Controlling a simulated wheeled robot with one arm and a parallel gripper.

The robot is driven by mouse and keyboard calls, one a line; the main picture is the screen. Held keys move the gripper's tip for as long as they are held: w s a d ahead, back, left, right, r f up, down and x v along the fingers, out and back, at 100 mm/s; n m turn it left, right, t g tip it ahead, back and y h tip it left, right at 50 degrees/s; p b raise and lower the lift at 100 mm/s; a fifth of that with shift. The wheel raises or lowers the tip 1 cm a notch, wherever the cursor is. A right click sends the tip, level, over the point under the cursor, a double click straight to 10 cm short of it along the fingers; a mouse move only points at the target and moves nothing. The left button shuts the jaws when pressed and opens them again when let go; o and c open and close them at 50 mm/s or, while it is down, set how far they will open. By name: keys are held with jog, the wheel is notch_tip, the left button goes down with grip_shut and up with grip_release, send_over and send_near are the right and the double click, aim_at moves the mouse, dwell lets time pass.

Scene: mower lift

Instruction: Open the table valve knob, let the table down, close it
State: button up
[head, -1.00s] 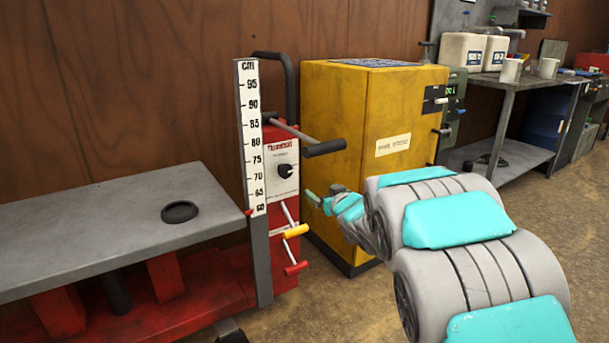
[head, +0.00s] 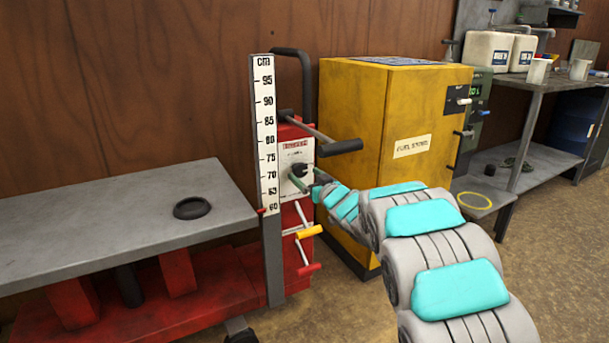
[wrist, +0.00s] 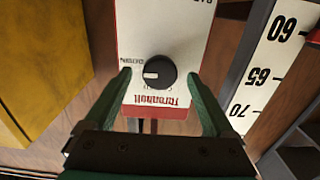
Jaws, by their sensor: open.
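The black valve knob (head: 299,170) sits on a white label panel on the red lift column (head: 290,135). In the wrist view the knob (wrist: 159,72) lies between the two green fingers of my gripper (wrist: 162,85), which are open on either side of it and apart from it. In the head view my gripper (head: 307,187) is right at the panel and partly covers its lower part. The grey lift table (head: 110,225) is at the left. Its red pointer (head: 262,211) is near the 60 mark on the cm scale (head: 265,130).
A black bar handle (head: 341,147) sticks out above the knob. A yellow lever (head: 309,231) and a red lever (head: 309,269) stick out below. A yellow cabinet (head: 400,120) stands close on the right. A black round dish (head: 192,208) lies on the table.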

jog(key=shift+w+a, duration=0.4)
jog(key=shift+w, duration=0.15)
jog(key=c, duration=1.4)
